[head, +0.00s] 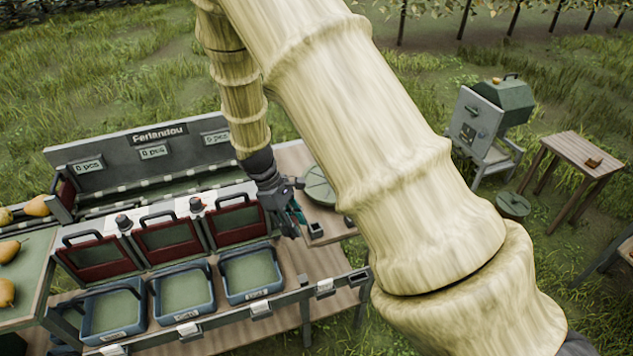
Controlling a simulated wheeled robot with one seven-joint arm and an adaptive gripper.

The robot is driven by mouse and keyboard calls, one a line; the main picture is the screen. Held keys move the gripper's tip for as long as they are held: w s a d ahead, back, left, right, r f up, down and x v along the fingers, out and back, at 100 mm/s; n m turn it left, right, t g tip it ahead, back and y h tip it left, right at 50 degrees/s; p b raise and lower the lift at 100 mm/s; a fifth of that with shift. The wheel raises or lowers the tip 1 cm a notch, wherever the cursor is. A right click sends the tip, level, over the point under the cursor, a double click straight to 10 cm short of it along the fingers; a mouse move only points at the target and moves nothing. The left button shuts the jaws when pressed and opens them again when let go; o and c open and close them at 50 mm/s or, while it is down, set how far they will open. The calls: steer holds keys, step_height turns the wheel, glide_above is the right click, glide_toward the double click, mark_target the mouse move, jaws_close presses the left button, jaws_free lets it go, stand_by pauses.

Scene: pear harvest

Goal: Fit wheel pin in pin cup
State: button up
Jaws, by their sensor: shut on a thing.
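My gripper (292,214) is at the right end of the sorting bench, low over the small wooden side top. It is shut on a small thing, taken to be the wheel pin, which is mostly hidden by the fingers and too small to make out. A small dark block (316,229) sits on the wooden top just right of the fingertips; I cannot tell whether it is the pin cup. A round grey-green disc (321,186) lies behind it, partly covered by my arm.
Three blue trays (248,293) stand in front of red-framed gates (238,222). A sign panel (150,150) rises behind. Pears (6,292) lie on a green table at left. A wooden table (578,152) and a grey-green machine (490,125) stand on grass at right.

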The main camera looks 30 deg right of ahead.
steer(key=d+r+n+t+h+p, duration=0.1)
steer(key=d+r+n+p, duration=0.2)
steer(key=d+r+n, duration=0.35)
steer(key=shift+s+d+f+m+b, duration=0.2)
steer(key=shift+f+m+b, duration=0.15)
steer(key=shift+f+b, duration=0.65)
steer(key=shift+s+d+f+m+b, duration=0.15)
steer(key=shift+f+m+b, duration=0.15)
steer(key=shift+f+b, duration=0.65)
steer(key=shift+w+r, duration=0.1)
steer(key=shift+w, duration=0.05)
steer(key=shift+d+r, duration=0.1)
steer(key=shift+p, duration=0.5)
steer(key=shift+f+b, duration=0.6)
steer(key=shift+f, duration=1.95)
stand_by(0.9)
steer(key=o, duration=1.2)
